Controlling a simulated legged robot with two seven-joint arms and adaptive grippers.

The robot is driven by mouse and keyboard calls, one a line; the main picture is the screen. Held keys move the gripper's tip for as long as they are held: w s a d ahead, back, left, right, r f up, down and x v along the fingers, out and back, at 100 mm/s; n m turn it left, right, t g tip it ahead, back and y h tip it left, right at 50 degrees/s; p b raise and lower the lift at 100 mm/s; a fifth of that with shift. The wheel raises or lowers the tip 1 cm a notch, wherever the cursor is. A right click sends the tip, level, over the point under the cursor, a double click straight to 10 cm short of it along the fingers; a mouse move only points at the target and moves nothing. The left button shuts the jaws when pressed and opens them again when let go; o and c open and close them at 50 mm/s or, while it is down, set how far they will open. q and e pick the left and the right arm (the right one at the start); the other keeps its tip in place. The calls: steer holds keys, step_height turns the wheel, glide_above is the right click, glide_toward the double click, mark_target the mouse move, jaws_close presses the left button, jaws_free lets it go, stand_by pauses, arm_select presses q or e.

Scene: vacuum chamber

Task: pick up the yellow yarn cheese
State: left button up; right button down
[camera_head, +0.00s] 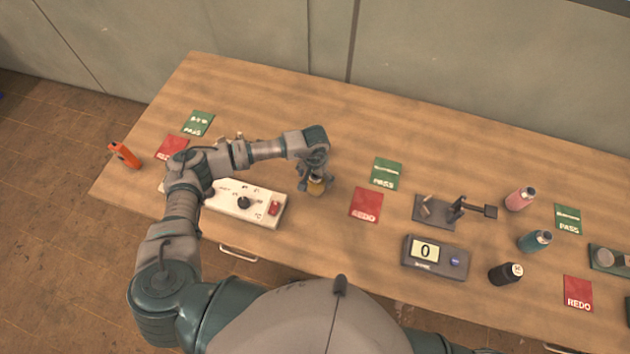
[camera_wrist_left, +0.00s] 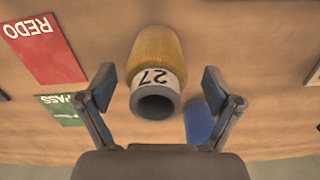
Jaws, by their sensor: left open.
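The yellow yarn cheese (camera_wrist_left: 156,57) stands on the wooden table, with a white label reading 27 and a grey tube end facing the left wrist camera. In the left wrist view my left gripper (camera_wrist_left: 160,91) is open, with one finger on each side of the cheese's near end and a gap visible on both sides. My right gripper is not in view.
A blue object (camera_wrist_left: 198,121) lies close beside the cheese. A white control box (camera_head: 240,202) is left of it. Red REDO card (camera_head: 366,204) and green PASS card (camera_head: 386,172) lie to the right. A scale (camera_head: 436,257) and several bottles stand further right.

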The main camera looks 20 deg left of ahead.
arm_select(q)
steer(key=shift+d+f, duration=0.15)
steer(key=shift+d, duration=0.15)
steer(key=c, duration=1.2)
steer(key=shift+a, duration=0.2)
steer(key=shift+c, duration=0.4)
